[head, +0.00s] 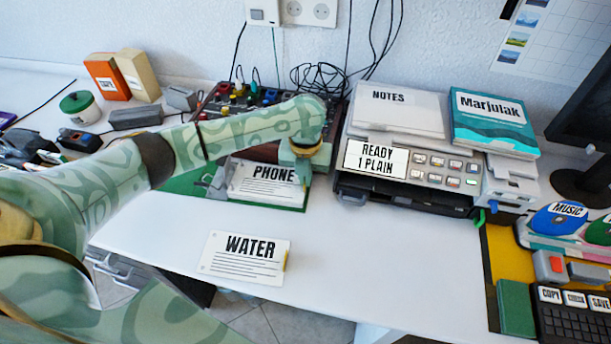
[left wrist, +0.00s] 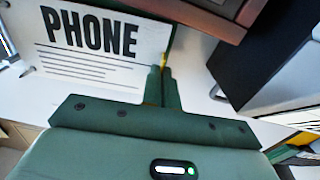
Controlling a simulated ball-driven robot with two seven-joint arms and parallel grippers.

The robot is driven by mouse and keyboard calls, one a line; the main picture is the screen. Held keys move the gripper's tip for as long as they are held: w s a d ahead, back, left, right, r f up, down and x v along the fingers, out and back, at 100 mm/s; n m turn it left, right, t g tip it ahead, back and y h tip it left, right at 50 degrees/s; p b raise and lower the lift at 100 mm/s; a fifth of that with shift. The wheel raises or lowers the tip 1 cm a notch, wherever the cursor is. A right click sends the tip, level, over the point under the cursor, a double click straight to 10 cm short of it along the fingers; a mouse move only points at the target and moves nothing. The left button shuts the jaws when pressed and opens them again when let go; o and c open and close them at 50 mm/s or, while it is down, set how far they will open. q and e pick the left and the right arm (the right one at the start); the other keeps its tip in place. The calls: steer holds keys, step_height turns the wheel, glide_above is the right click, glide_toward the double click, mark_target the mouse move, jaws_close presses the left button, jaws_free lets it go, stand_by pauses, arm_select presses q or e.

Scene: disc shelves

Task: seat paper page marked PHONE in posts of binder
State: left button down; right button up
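The white page marked PHONE (head: 262,183) lies over the green binder (head: 292,206), behind the middle of the desk. The binder's grey metal part (head: 217,184) shows at the page's left edge. My left gripper (head: 303,172) is at the page's right edge. In the left wrist view, the PHONE page (left wrist: 95,50) reaches up to my left gripper's fingers (left wrist: 163,84), which are close together at its yellow edge tab. They look shut on it. Whether the posts pass through the page's holes cannot be told. My right gripper is not in view.
A page marked WATER (head: 243,259) lies on the desk in front. A printer (head: 420,175) with NOTES sheets and a teal Marjulak pack (head: 495,118) stands to the right. A control panel (head: 250,103) with cables is behind the binder.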

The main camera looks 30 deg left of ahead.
arm_select(q)
steer(key=c, duration=1.7)
jaws_free()
steer(key=shift+f, duration=0.15)
step_height(320, 180, up, 12)
steer(key=p, duration=0.5)
steer(key=shift+r+p, duration=0.2)
steer(key=shift+p, duration=0.1)
steer(key=shift+f, duration=0.1)
